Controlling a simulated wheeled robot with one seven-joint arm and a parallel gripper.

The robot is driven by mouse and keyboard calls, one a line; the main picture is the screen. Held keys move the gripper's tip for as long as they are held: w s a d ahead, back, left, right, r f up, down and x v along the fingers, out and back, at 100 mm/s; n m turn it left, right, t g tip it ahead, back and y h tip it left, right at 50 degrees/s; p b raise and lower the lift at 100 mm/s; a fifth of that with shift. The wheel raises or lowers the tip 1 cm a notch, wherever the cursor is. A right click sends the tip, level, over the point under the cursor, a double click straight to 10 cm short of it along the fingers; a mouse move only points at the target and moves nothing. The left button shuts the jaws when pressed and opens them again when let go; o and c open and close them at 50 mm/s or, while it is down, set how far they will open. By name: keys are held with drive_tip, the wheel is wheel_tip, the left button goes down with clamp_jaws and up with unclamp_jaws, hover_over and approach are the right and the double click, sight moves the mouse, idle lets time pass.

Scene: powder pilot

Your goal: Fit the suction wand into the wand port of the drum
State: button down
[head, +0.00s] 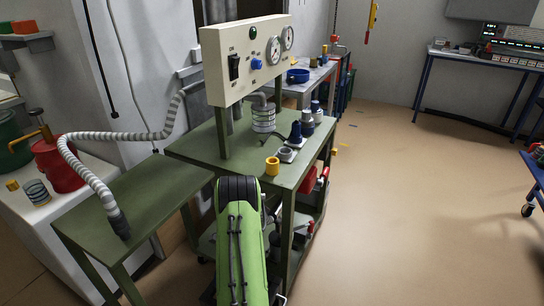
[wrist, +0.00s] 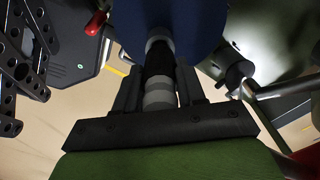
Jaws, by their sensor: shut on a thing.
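In the wrist view my gripper (wrist: 160,88) is shut on a dark cylinder with grey bands (wrist: 159,62), which looks like the suction wand. It runs up the picture to a dark blue body (wrist: 182,18); whether they touch or are joined I cannot tell. A rounded pale green body (wrist: 275,35) stands at the upper right; whether it is the drum I cannot tell. No wand port is clearly visible. In the head view my green arm hides my gripper and whatever it holds. A ribbed grey hose (head: 130,136) ends in a dark cuff on the side table.
The green bench (head: 215,155) carries a control panel (head: 247,60), a yellow ring (head: 272,166) and several dark fittings. The green side table (head: 150,195) is left of my arm. A red can (head: 62,170) stands farther left. The floor at right is mostly clear.

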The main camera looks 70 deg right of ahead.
drive_tip(key=shift+f, duration=1.05)
drive_tip(key=c, duration=0.6)
unclamp_jaws()
drive_tip(key=shift+c, duration=1.3)
drive_tip(key=shift+r+p, duration=2.25)
drive_tip(key=shift+r, duration=1.6)
drive_tip(key=shift+f, duration=0.1)
